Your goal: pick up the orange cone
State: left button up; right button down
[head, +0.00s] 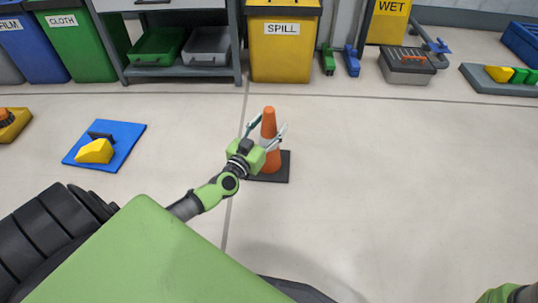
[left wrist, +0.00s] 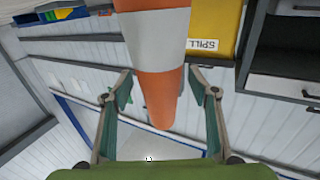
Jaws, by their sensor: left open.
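The orange cone (head: 269,122) has a pale band and a dark square base, and stands upright on the floor in the head view. My left gripper (head: 266,127) is open at the cone's upper part, its fingers spread to either side of it. In the left wrist view the cone (left wrist: 157,95) runs down between the two open fingers of my left gripper (left wrist: 160,105), with gaps on both sides. The gripper hides part of the cone in the head view. Of my right arm, only a green piece shows at the bottom right corner of the head view; its gripper is out of view.
A yellow SPILL bin (head: 283,55) and a grey shelf with green and grey trays (head: 157,46) stand behind the cone. A blue mat (head: 125,131) with a yellow item lies to the left. A grey toolbox (head: 407,66) stands at the back right. The floor right of the cone is clear.

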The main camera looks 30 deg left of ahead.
pick_arm(q)
grip_shut()
jog(key=shift+r, duration=0.1)
jog(key=shift+r, duration=0.15)
